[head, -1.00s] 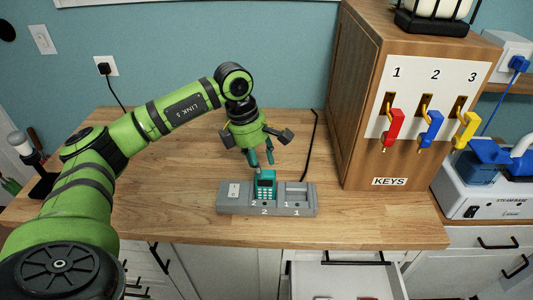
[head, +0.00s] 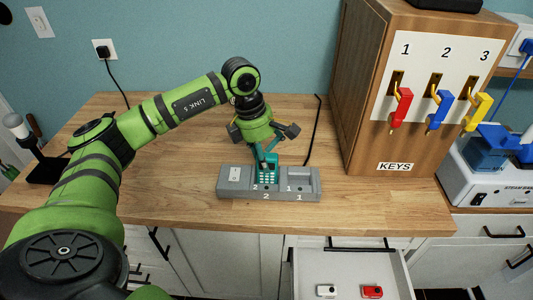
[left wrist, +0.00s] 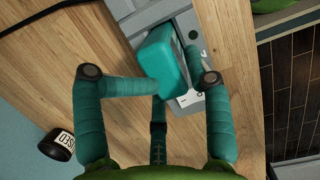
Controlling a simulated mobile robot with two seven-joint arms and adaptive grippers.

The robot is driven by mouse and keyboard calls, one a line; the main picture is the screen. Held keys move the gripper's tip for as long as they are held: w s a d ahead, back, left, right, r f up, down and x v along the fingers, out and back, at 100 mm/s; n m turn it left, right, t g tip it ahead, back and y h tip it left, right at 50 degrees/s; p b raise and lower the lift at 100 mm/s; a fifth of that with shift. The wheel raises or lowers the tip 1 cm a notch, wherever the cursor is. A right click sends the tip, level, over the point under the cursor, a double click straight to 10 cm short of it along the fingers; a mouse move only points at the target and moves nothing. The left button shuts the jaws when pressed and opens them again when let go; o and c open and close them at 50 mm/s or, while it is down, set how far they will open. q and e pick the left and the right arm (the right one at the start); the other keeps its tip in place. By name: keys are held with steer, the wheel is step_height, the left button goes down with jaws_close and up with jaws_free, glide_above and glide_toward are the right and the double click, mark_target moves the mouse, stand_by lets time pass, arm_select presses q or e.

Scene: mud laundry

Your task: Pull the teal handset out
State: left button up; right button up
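The teal handset (head: 267,174) stands upright in the grey cradle (head: 236,188), in the slot marked 2. Its keypad faces me. My left gripper (head: 265,153) is above it, with its teal fingers bent inward at the handset's top. In the left wrist view the fingers (left wrist: 170,78) reach the handset (left wrist: 157,58) from both sides and appear closed on it. The fingertip contact is partly hidden. The cradle (left wrist: 133,22) lies beyond it. My right gripper is not in view.
Slot 1 of the cradle, on the right, looks empty. A wooden key cabinet (head: 362,140) with red, blue and yellow keys stands right of it. Below, an open drawer (head: 345,270) holds a white and a red item. A black cable (head: 313,130) runs behind the cradle.

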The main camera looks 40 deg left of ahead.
arm_select(q)
steer(key=shift+s+f, duration=0.35)
jaws_close()
steer(key=shift+d, duration=0.1)
steer(key=shift+w+r, duration=0.1)
steer(key=shift+r, duration=0.25)
steer(key=shift+w+r+p, duration=0.1)
steer(key=shift+r+p, duration=0.45)
steer(key=shift+r, duration=0.05)
steer(key=shift+s+d+r+p, duration=0.15)
steer(key=shift+r+p, duration=0.2)
steer(key=shift+r, duration=0.3)
steer(key=shift+s+a+r+p, duration=0.1)
steer(key=shift+r+p, duration=0.25)
steer(key=shift+r, duration=0.3)
steer(key=shift+w+r+p, duration=0.15)
steer(key=shift+r+p, duration=0.4)
steer(key=shift+r, duration=0.2)
steer(key=shift+d+p+v, duration=0.15)
steer(key=shift+p+v, duration=0.35)
steer(key=shift+v, duration=0.3)
steer(key=shift+d+p+v, duration=0.15)
steer(key=shift+p+v, duration=0.35)
steer(key=shift+v, duration=0.3)
steer(key=shift+w, duration=0.2)
